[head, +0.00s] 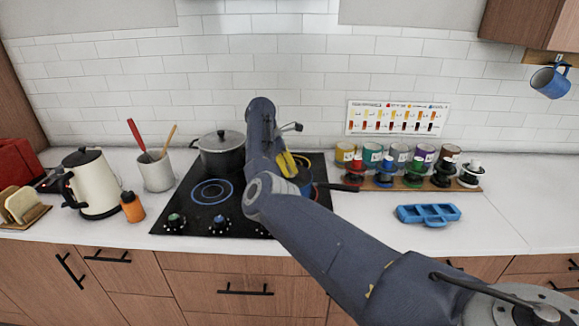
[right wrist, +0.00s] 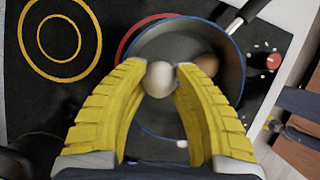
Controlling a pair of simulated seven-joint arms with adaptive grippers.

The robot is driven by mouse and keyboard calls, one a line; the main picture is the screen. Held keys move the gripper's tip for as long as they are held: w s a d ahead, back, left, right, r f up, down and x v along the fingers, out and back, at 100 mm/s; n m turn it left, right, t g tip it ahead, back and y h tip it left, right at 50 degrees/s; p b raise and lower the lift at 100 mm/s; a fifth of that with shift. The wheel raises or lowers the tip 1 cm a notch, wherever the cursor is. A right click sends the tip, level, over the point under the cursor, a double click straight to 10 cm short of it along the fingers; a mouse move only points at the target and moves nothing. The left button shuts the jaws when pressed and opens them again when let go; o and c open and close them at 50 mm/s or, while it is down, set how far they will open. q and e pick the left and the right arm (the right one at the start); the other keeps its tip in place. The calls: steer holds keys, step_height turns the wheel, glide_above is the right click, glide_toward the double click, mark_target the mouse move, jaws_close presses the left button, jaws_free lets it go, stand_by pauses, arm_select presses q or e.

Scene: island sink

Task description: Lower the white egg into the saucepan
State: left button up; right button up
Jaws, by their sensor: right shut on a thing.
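My right gripper (head: 290,164) is over the right side of the cooktop, with its yellow fingers pointing down. In the right wrist view, its fingers (right wrist: 163,78) are shut on the white egg (right wrist: 158,80). The egg shows over the inside of the saucepan (right wrist: 232,85); its exact height above the bottom is hard to tell. A brown egg (right wrist: 207,64) is in the pan, beside the right fingertip. In the head view the blue saucepan (head: 305,182) is partly hidden behind my arm, and the white egg is hidden. My left gripper is out of view.
A lidded grey pot (head: 221,155) stands at the cooktop's back left. The saucepan's dark handle (head: 338,187) points right, towards a wooden rack of cups (head: 400,183). A blue tray (head: 428,214) lies on the right counter. A kettle (head: 92,184) stands at left.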

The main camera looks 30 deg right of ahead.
steer(key=shift+f, duration=0.55)
stand_by(1.0)
steer(key=o, duration=0.8)
steer(key=shift+c, duration=0.2)
